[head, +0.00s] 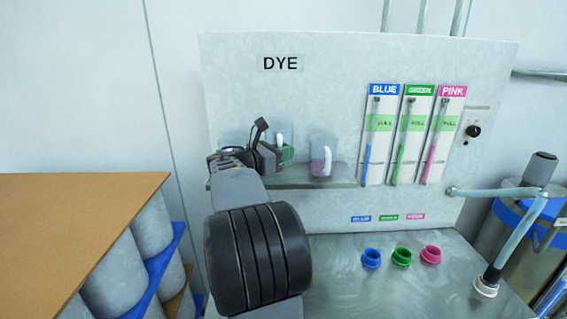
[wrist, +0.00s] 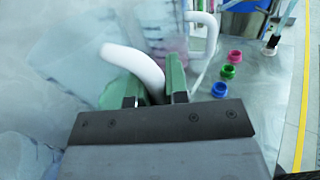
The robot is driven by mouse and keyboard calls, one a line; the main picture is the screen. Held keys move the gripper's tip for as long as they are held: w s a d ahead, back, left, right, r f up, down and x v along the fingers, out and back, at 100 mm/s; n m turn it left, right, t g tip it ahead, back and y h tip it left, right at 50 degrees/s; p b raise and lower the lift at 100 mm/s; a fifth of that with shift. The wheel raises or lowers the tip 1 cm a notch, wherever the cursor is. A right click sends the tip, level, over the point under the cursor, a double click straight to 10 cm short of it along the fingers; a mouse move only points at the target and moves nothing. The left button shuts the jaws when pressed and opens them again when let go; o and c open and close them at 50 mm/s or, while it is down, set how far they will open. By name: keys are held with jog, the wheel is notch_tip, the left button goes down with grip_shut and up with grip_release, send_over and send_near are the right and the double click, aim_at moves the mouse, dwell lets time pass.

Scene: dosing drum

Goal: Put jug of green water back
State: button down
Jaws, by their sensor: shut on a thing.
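The clear jug of green water (head: 287,153) is at the shelf on the dye panel, left of the pink jug, partly hidden behind my gripper. My gripper (head: 264,146) is shut on its white handle. In the wrist view, the curved white handle (wrist: 134,66) runs between my gripper's green fingers (wrist: 148,88). I cannot tell whether the jug's base touches the shelf (head: 345,175). A jug with pink liquid (head: 320,158) stands upright on the shelf to the right.
Another clear jug (head: 231,134) shows partly behind my arm at the left. Blue (head: 371,258), green (head: 401,257) and pink (head: 431,254) ports sit on the metal top below. A brown-topped stack (head: 75,215) of grey containers stands at the left.

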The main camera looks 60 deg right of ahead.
jog(key=f, duration=0.3)
jog(key=shift+w+d, duration=0.25)
jog(key=shift+w, duration=0.1)
jog(key=shift+f, duration=0.5)
jog(key=shift+f, duration=0.2)
jog(key=c, duration=1.1)
grip_release()
jog(key=shift+r, duration=0.1)
